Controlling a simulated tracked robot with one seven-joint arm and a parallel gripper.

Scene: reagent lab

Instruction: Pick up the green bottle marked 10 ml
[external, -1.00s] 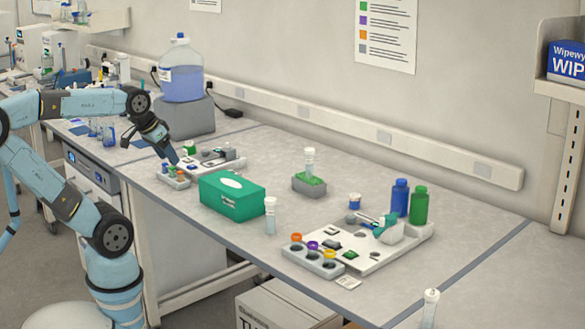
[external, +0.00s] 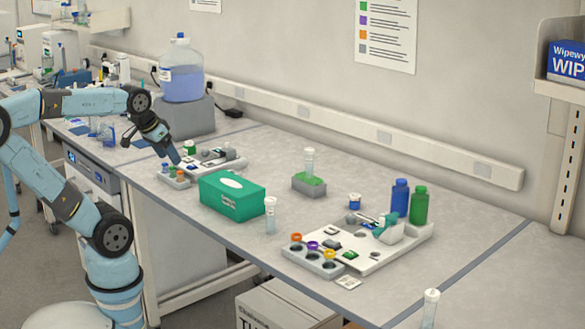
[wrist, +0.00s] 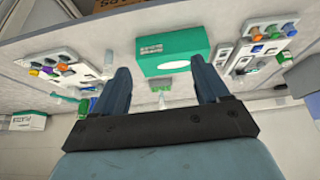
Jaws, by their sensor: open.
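A tall green bottle (external: 419,205) stands upright at the right of the bench, beside a blue bottle (external: 400,197). A smaller white bottle with a green cap (external: 189,147) stands by the far-left tray. No 10 ml marking is legible on either. My gripper (external: 175,159) is over the far-left end of the bench, close to that tray and far from the tall green bottle. In the wrist view my gripper (wrist: 160,72) is open, with nothing between its fingers.
A green tissue box (external: 232,195) stands between the far-left tray (external: 228,163) and the right tray (external: 375,262). A capped tube (external: 270,215) stands near the front edge. A grey block with green top (external: 309,185) holds another tube.

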